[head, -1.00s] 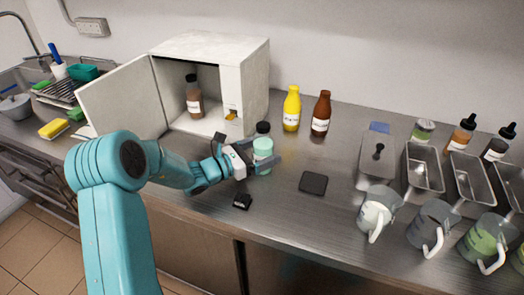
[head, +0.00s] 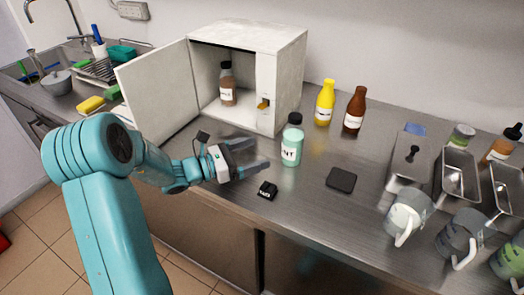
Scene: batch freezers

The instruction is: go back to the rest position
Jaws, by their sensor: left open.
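My left gripper (head: 250,158) is open and empty above the counter, in front of the open freezer. Its fingers point right, toward a mint-green bottle (head: 291,148) with a black cap and a white label. The bottle stands upright on the counter, apart from the fingertips. My right gripper is not in view.
The white freezer (head: 282,85) has its door (head: 160,97) open to the left, with a brown bottle (head: 228,88) inside. Yellow (head: 325,104) and brown-red (head: 355,112) bottles stand behind. A black block (head: 267,190) and dark pad (head: 341,180) lie in front. Jugs (head: 408,214) stand right.

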